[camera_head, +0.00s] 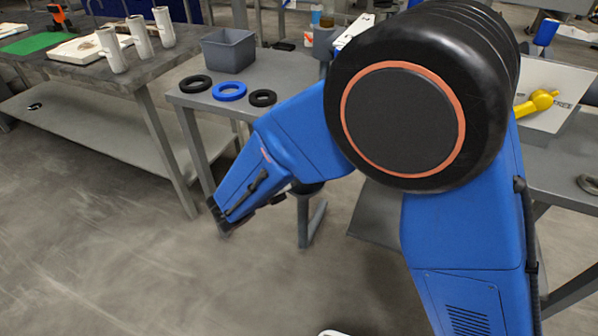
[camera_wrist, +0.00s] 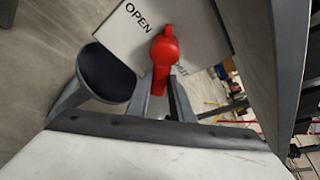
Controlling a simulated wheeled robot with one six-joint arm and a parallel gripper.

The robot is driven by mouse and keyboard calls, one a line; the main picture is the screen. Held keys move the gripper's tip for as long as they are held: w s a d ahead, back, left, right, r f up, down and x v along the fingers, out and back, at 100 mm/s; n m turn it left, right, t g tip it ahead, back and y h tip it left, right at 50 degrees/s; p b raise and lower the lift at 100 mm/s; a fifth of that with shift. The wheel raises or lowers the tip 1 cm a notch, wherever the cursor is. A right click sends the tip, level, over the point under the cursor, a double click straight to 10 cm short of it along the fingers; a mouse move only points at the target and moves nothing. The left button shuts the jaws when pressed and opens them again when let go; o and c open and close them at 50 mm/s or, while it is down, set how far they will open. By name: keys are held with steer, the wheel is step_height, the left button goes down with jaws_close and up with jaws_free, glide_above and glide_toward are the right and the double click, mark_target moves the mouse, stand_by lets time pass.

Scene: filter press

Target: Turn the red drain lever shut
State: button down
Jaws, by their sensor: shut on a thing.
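The red drain lever (camera_wrist: 164,50) is mounted on a pale plate (camera_wrist: 200,25) in the wrist view. Its handle points down the picture toward my gripper (camera_wrist: 163,98). The word OPEN is printed to the left of the lever. A second label to its right is partly covered. My gripper is shut on the handle's lower end, with a finger on each side. In the head view the lever is not visible. The end of my arm there is at the lower left, and its fingers cannot be made out clearly.
A grey bench holds a grey bin (camera_head: 228,50), a blue ring (camera_head: 229,91) and two black rings. A yellow lever (camera_head: 537,101) sits on a plate at the right. A dark round-topped object (camera_wrist: 107,72) stands left of the red lever's plate. Open floor lies at the lower left.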

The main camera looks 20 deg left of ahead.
stand_by(0.5)
steer(key=c, duration=1.6)
jaws_free()
steer(key=shift+o, duration=0.2)
steer(key=v, duration=1.7)
steer(key=shift+s, duration=0.25)
